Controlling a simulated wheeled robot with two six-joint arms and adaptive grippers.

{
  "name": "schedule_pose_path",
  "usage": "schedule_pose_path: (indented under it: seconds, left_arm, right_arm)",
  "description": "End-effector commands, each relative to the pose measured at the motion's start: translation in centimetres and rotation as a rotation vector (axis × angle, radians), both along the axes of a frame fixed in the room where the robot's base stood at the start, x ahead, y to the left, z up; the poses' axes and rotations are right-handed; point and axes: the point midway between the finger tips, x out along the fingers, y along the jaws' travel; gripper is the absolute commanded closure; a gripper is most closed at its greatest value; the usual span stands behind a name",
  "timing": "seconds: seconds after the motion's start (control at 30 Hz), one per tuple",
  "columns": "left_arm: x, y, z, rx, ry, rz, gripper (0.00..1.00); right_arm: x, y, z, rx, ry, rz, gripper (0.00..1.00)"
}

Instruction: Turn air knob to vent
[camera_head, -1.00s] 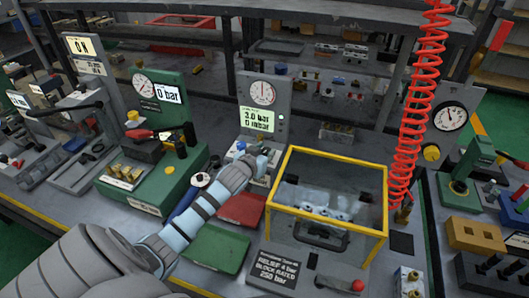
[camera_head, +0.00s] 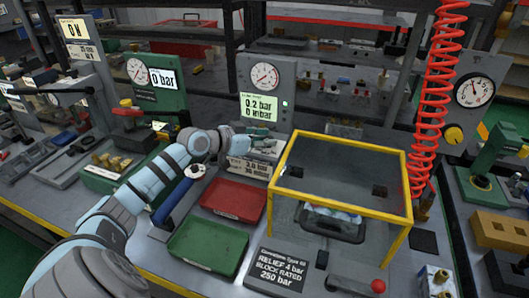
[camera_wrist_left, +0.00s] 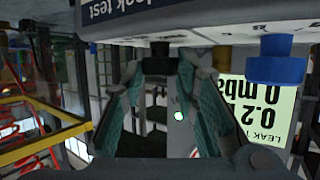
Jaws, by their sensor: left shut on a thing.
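The leak test unit (camera_head: 284,84) stands behind the bench middle. It has a round gauge (camera_head: 264,76) and a green display (camera_head: 258,108) reading 0.2 bar and 0 mbar. My left gripper (camera_head: 258,132) is at its lower front. In the left wrist view, upside down, the fingers (camera_wrist_left: 160,66) are shut on a small black knob (camera_wrist_left: 160,50) under the unit's panel edge. A blue knob (camera_wrist_left: 275,60) sits beside it, clear of the fingers. The knob's pointer and markings are too small to read. My right gripper is out of view.
A yellow-framed clear box (camera_head: 340,137) stands right of the gripper. Red (camera_head: 233,199) and green (camera_head: 207,246) trays lie in front. A red coiled hose (camera_head: 432,100) hangs at right. A blue-handled tool (camera_head: 178,200) lies close to my left arm.

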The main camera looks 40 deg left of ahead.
Motion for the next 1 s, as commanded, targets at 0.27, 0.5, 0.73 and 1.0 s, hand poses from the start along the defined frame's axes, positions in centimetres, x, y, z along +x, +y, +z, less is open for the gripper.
schedule_pose_path:
  seconds: [0.27,0.5,0.73,1.0]
  left_arm:
    - [-0.1,0.0,-0.1,-0.003,0.007,-0.016,1.00]
    - [-0.1,0.0,-0.1,-0.003,0.007,-0.014,0.61]
    - [0.0,0.0,0.0,-0.003,0.006,-0.013,0.52]
    - [0.0,0.0,2.1,0.001,0.003,-0.014,0.52]
  right_arm:
    - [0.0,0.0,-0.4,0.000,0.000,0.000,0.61]
    - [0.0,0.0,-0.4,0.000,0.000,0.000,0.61]
    - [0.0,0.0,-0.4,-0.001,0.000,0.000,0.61]
    - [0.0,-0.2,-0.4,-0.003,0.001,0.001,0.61]
